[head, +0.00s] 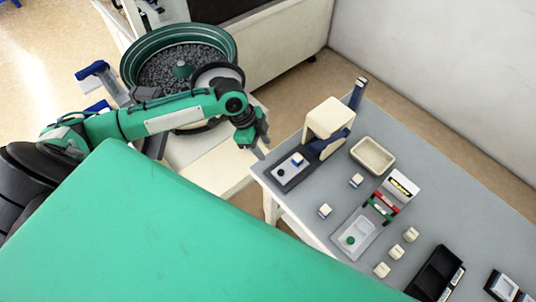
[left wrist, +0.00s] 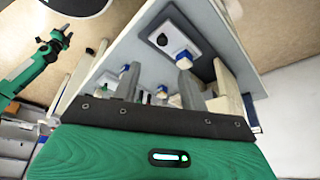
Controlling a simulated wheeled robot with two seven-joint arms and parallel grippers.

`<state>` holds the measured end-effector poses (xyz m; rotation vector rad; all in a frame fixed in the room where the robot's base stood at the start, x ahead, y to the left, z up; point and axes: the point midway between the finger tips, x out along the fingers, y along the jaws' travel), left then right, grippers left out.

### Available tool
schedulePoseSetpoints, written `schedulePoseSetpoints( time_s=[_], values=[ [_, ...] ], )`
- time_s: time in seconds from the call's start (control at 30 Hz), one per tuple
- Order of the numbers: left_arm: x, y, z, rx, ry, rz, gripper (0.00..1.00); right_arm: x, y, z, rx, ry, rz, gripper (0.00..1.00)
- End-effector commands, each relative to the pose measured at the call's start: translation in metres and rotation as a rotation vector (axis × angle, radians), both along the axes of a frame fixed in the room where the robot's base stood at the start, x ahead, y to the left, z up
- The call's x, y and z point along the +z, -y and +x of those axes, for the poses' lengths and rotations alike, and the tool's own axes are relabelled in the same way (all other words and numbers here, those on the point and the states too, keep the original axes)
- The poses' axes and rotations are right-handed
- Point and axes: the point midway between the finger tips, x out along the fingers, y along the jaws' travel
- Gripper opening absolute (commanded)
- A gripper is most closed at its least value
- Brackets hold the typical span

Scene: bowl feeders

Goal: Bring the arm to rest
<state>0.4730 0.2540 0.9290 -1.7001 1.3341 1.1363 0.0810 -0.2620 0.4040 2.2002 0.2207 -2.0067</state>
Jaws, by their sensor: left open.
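My left arm comes in from the left in the head view, across the front of the green bowl feeder. Its gripper (head: 259,146) hangs open and empty just off the left corner of the grey table (head: 300,205). It is beside the fixture plate (head: 285,176), which carries a black button and a blue-and-white piece (head: 297,160). The left wrist view shows this fixture plate (left wrist: 170,37) beyond the gripper's fingers. A second green arm, apparently my right, shows at that view's left side; its gripper (left wrist: 62,38) is too small to read.
The bowl feeder (head: 130,66) holds many dark parts. On the table stand a cream block-shaped device (head: 328,118), a beige tray (head: 373,156), a plate with a clear box (head: 357,235), several small white pieces (head: 382,270) and a black bin (head: 434,274). A wall stands behind.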

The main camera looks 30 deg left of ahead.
Motion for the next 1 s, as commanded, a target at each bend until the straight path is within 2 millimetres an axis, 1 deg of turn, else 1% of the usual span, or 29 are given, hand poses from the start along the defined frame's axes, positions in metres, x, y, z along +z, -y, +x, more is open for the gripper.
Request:
schedulePoseSetpoints(
  time_s=[0.1, 0.2, 0.7, 0.77, 0.83, 1.0],
  values=[
    [0.007, -0.003, -0.001, 0.000, 0.001, 0.001, 0.43, -0.002, 0.000, 0.000, 0.000, 0.000, 0.000, 0.43],
    [0.009, -0.004, -0.001, 0.000, 0.000, 0.001, 0.43, -0.002, 0.000, 0.000, 0.000, 0.000, 0.000, 0.43],
    [0.008, -0.002, -0.002, 0.000, -0.001, -0.001, 0.43, -0.002, 0.000, 0.000, 0.000, 0.000, 0.000, 0.43],
    [0.006, 0.004, -0.005, 0.000, -0.001, -0.004, 0.43, -0.002, 0.000, 0.000, 0.001, 0.000, 0.000, 0.43],
    [0.000, 0.014, -0.012, 0.007, -0.001, -0.009, 0.43, -0.002, 0.001, 0.000, 0.001, 0.000, -0.001, 0.43],
    [-0.014, 0.056, -0.041, 0.079, 0.014, -0.035, 0.43, -0.002, 0.001, 0.000, 0.001, 0.000, -0.001, 0.43]
  ],
)
